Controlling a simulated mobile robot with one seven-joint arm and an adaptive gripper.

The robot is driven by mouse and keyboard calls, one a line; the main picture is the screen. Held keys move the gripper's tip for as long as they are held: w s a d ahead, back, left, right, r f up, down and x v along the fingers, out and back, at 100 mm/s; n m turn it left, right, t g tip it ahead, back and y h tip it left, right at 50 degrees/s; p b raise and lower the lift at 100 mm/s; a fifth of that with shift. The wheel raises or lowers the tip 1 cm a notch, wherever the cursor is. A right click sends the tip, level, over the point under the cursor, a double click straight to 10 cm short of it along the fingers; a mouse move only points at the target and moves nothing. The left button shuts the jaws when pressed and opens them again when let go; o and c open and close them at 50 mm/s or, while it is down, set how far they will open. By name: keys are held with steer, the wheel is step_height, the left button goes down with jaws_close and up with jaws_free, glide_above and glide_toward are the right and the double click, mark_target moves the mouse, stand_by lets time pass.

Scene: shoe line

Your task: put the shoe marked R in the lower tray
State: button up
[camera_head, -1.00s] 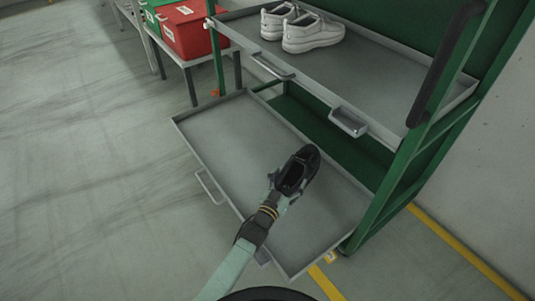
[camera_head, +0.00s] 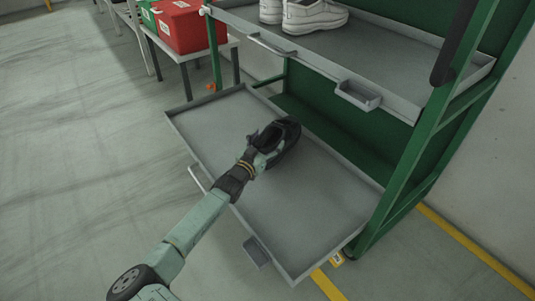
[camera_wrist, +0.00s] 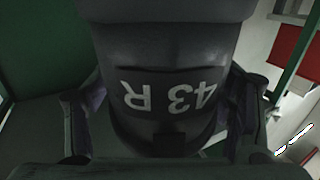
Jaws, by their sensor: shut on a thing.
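A black shoe (camera_head: 284,142) is held by my gripper (camera_head: 262,158) over the middle of the lower tray (camera_head: 215,118). In the wrist view the shoe (camera_wrist: 165,60) fills the middle and bears the mark "43 R", seen upside down. The fingers of my gripper (camera_wrist: 165,115) are on both sides of it. The lower tray is pulled out and otherwise empty. I cannot tell whether the shoe touches the tray floor, as its underside is hidden.
The upper tray (camera_head: 400,55) holds a pair of white shoes (camera_head: 313,16) above and behind. A green rack post (camera_head: 415,165) stands at the right. Red (camera_head: 185,26) and green bins stand on a side table at the left.

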mark_target(267, 149)
step_height(267, 149, down, 4)
steer(key=b, duration=0.3)
steer(key=shift+r, duration=0.35)
steer(key=o, duration=2)
steer(key=shift+c, duration=0.2)
steer(key=shift+s+a, duration=0.1)
steer(key=shift+s, duration=0.05)
steer(key=p+v, duration=0.1)
steer(key=v, duration=0.6)
steer(key=shift+s, duration=0.15)
